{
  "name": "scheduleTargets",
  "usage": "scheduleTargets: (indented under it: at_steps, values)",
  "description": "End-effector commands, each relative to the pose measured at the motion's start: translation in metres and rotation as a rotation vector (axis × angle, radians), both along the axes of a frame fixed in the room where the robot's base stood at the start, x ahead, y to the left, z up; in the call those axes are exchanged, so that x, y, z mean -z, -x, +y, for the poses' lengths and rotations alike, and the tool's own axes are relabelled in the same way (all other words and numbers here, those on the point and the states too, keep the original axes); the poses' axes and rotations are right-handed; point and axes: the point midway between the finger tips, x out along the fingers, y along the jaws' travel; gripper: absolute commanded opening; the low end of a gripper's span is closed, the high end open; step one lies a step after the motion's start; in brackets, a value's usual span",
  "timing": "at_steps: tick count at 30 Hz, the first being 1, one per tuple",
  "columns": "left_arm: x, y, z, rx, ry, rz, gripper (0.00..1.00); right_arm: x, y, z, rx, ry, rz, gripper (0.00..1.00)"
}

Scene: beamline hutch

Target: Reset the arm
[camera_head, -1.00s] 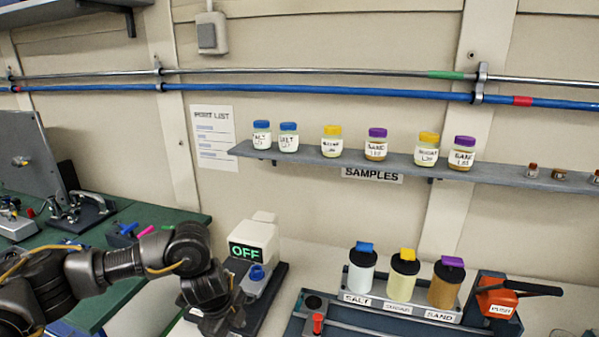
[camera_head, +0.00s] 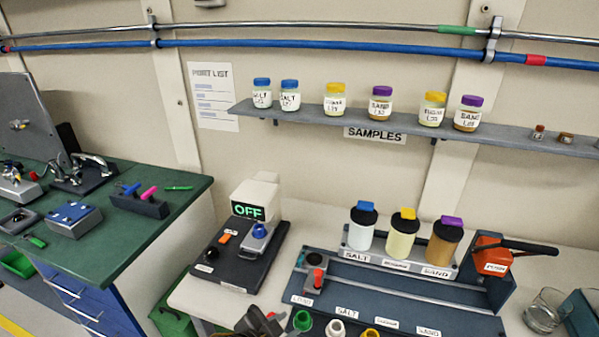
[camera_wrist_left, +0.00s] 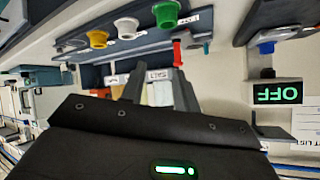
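My left gripper (camera_head: 260,322) shows only in part at the bottom edge of the head view, below the device with the green OFF display (camera_head: 248,211). In the left wrist view its two dark fingers (camera_wrist_left: 158,88) stand apart with nothing between them. The wrist camera picture is upside down, with the OFF display at its right. My right gripper is in neither view.
A green bench (camera_head: 130,235) is at left. A shelf (camera_head: 320,128) carries several jars.

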Motion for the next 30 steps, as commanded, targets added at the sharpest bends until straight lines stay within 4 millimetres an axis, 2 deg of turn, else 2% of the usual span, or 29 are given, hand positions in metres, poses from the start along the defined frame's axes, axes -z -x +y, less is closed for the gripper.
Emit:
scheduleTargets:
  at_steps: [3, 6, 12, 15, 20, 21, 24, 30]
  values:
    - [0.033, 0.033, 0.061, -0.243, 0.005, 0.174, 0.31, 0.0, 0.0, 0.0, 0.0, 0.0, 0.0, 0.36]
    - [0.056, 0.063, 0.105, -0.397, -0.014, 0.299, 0.31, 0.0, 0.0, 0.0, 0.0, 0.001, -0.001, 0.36]
    - [0.084, 0.121, 0.161, -0.582, -0.056, 0.487, 0.31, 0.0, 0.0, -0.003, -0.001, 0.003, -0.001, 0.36]
    - [0.093, 0.149, 0.183, -0.652, -0.075, 0.566, 0.31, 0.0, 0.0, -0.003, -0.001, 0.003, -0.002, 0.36]
    - [0.102, 0.192, 0.212, -0.751, -0.103, 0.677, 0.31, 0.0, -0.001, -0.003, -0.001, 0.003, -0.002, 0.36]
    - [0.11, 0.196, 0.216, -0.765, -0.109, 0.695, 0.31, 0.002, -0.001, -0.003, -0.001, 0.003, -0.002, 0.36]
    - [0.143, 0.185, 0.213, -0.758, -0.115, 0.701, 0.31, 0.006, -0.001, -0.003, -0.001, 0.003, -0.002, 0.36]
    - [0.212, 0.178, 0.211, -0.754, -0.126, 0.723, 0.31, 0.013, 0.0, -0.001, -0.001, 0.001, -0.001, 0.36]
